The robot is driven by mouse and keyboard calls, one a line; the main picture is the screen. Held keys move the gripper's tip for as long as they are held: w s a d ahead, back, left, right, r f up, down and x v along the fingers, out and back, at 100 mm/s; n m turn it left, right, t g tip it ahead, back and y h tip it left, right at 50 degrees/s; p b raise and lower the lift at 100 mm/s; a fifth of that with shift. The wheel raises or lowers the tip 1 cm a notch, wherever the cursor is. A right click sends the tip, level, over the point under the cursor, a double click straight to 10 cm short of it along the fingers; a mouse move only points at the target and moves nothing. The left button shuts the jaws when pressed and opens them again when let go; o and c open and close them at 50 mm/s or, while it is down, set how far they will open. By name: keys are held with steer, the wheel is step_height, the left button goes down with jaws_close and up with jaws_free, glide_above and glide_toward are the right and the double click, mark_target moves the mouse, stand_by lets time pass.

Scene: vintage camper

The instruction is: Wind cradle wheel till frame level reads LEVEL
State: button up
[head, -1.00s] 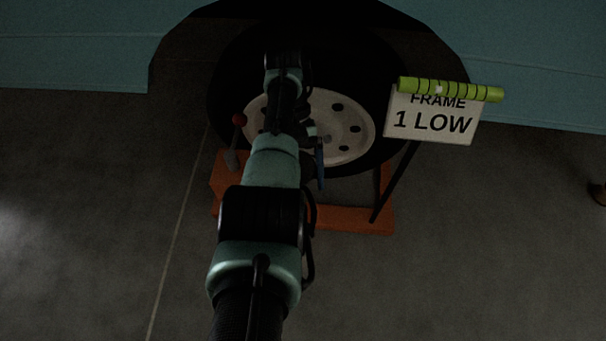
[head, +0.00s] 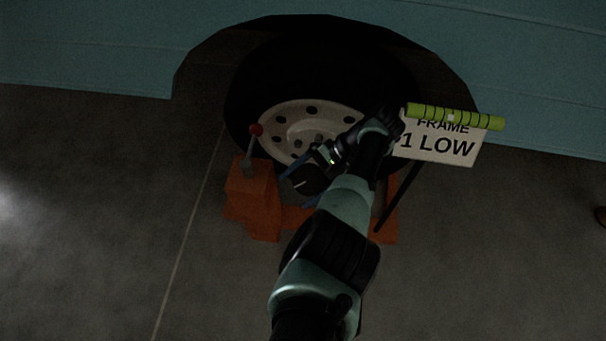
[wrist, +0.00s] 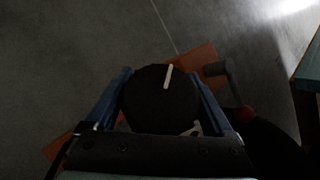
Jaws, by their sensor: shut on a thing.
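The frame level sign (head: 437,146) reads "1 LOW" under the word FRAME, with a yellow-green level tube (head: 455,117) along its top. The orange cradle (head: 253,200) stands on the floor at the camper's wheel. A dark round cradle wheel with a white mark (wrist: 167,76) sits between the blue fingers of my gripper (wrist: 162,100) in the wrist view. My gripper is shut on it. In the head view the dark wheel (head: 306,181) shows in front of the tyre, partly hidden by my gripper (head: 296,172).
A lever with a red knob (head: 256,130) rises from the cradle's left side, close to my gripper; it also shows in the wrist view (wrist: 245,113). The camper's tyre (head: 245,100) and pale hub (head: 290,112) are behind. Floor to the left is clear.

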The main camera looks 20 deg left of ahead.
steer(key=m+t+y+p, duration=0.1)
steer(key=m+y, duration=0.1)
steer(key=m+t+y+p, duration=0.1)
steer(key=shift+w+a+r+m+y+p, duration=0.1)
steer(key=shift+a+r+m+y+p, duration=0.1)
steer(key=shift+a+m+y+p, duration=0.2)
steer(key=m+t+y, duration=0.1)
steer(key=m+t+p, duration=0.1)
steer(key=m+t+y+p, duration=0.1)
steer(key=shift+w+a+r+m+y, duration=0.1)
steer(key=shift+w+a+m+y, duration=0.2)
steer(key=shift+w+m, duration=0.1)
steer(key=shift+t, duration=0.4)
steer(key=o, duration=1.1)
steer(key=shift+w, duration=0.1)
steer(key=p+v, duration=0.2)
steer(key=v, duration=1.1)
steer(key=shift+p, duration=0.3)
